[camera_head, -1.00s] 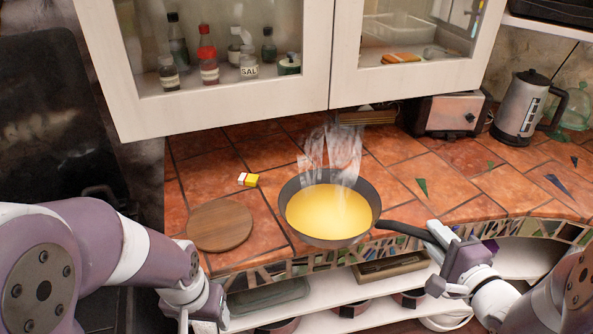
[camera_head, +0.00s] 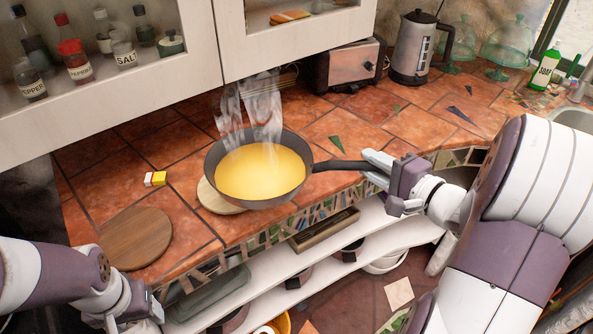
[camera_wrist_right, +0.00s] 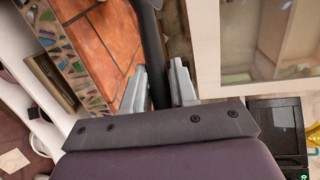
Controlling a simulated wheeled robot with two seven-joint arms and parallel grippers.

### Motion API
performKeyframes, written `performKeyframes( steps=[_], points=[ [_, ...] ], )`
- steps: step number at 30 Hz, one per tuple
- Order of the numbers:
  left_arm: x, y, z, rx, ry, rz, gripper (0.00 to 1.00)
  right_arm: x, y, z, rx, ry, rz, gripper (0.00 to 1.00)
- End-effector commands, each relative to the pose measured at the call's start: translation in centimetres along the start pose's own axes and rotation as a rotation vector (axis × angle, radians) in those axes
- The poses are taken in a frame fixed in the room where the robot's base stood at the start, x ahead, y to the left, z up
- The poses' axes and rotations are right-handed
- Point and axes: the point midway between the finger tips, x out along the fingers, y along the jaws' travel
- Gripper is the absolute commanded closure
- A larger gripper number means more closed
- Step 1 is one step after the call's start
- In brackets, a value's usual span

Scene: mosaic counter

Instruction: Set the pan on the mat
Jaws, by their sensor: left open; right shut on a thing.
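A dark frying pan (camera_head: 298,187) full of yellow liquid steams near the counter's front edge. It appears to be held a little above a pale round mat (camera_head: 213,201), which shows only at its left and lower-left; the pan hides the rest. My right gripper (camera_head: 372,167) is shut on the pan's handle (camera_head: 340,166). In the right wrist view the handle (camera_wrist_right: 153,60) passes between the fingers (camera_wrist_right: 158,88). My left gripper (camera_head: 150,308) is open and empty at the lower left, in front of the counter, partly in view.
A toaster (camera_head: 347,65) and a kettle (camera_head: 412,48) stand at the back. Wall cabinets overhang the rear left.

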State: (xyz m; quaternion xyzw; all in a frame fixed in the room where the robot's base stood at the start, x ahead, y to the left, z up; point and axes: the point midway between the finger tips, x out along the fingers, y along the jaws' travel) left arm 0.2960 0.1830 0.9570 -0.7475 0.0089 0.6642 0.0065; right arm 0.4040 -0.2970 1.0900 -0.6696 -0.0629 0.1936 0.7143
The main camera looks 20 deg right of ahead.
Motion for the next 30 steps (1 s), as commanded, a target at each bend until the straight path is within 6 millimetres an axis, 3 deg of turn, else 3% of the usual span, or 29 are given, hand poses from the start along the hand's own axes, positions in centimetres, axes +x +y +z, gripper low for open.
performKeyframes(
  steps=[5, 15, 18, 24, 30],
  points=[
    [0.5, 0.0, 0.1, 0.000, 0.000, 0.000, 0.36, 1.5, 0.6, 0.2, 0.002, -0.003, -0.005, 1.00],
    [2.4, 0.0, 0.3, 0.000, 0.000, 0.000, 0.36, 9.8, 4.0, 1.5, 0.001, -0.005, -0.006, 1.00],
    [2.6, 0.0, 0.3, 0.000, 0.000, 0.000, 0.36, 11.5, 4.6, 1.7, 0.001, -0.002, -0.008, 1.00],
    [2.8, 0.0, 0.3, 0.000, 0.000, 0.000, 0.36, 12.6, 5.3, 1.7, 0.002, 0.001, -0.008, 1.00],
    [3.5, 0.0, 0.4, 0.000, 0.000, 0.000, 0.36, 13.1, 8.4, 1.4, 0.003, 0.002, -0.006, 1.00]
  ],
)
